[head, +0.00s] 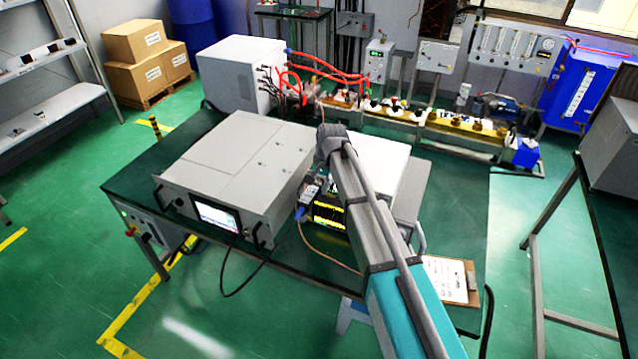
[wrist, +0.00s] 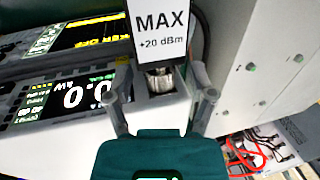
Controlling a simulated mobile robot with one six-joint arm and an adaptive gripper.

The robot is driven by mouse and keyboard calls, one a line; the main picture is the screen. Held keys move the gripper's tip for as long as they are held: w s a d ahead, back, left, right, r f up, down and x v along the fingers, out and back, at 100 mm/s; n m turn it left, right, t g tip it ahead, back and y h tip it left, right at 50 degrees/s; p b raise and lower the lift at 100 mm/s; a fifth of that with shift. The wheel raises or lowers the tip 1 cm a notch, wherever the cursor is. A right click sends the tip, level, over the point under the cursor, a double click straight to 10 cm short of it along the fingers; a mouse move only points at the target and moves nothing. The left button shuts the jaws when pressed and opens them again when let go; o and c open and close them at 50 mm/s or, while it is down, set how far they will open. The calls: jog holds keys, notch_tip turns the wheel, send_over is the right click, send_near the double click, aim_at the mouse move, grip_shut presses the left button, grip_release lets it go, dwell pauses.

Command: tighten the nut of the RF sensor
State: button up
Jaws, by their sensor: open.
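The RF sensor (wrist: 161,30) shows in the wrist view as a body with a white label reading "MAX +20 dBm". Its metal nut (wrist: 160,82) sits at the lower end of the body, in front of a light panel. My gripper (wrist: 160,84) is open, with one finger on the left and one on the right of the nut. Gaps show between the fingers and the nut. A meter (wrist: 75,100) with lit displays is left of the nut; it also shows in the head view (head: 329,216). My arm hides the nut in the head view.
A large grey cabinet unit (head: 232,165) with a small screen stands on the green table (head: 450,195), left of the meter. A clipboard (head: 447,279) lies at the table's front right. Dark and copper-coloured cables hang at the front. Grey panels (wrist: 262,60) stand close right of my gripper.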

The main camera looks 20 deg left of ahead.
grip_shut()
jog(key=shift+f, duration=0.1)
jog(key=shift+d+y, duration=0.1)
jog(key=shift+y, duration=0.3)
jog(key=shift+y+b, duration=0.4)
grip_release()
dwell(0.3)
